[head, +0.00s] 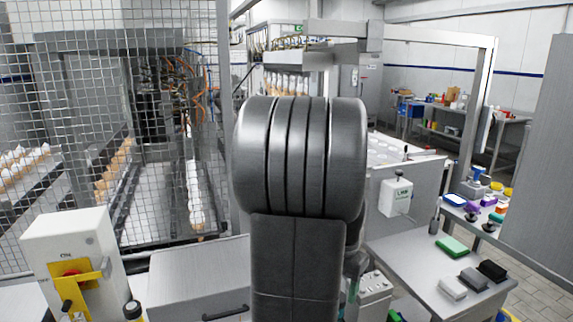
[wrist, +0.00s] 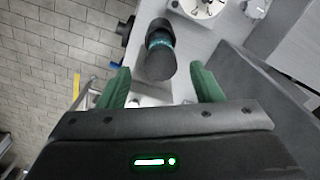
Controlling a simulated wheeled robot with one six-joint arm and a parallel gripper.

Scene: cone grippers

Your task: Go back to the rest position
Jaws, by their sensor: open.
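My gripper (wrist: 160,72) shows in the wrist view with its two green fingers spread wide. It is open and nothing touches either finger. Beyond the fingertips, between them in the picture, is a dark rounded object (wrist: 160,63) with a teal band, with a gap on each side; I cannot tell how far off it is. In the head view my arm stands up in the middle and hides what is behind it; my gripper does not show there.
A wire mesh fence (head: 100,200) encloses machinery on the left. A side table (head: 425,262) on the right holds a green block (head: 452,247) and several grey and black blocks. Tiled floor (wrist: 60,55) shows in the wrist view.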

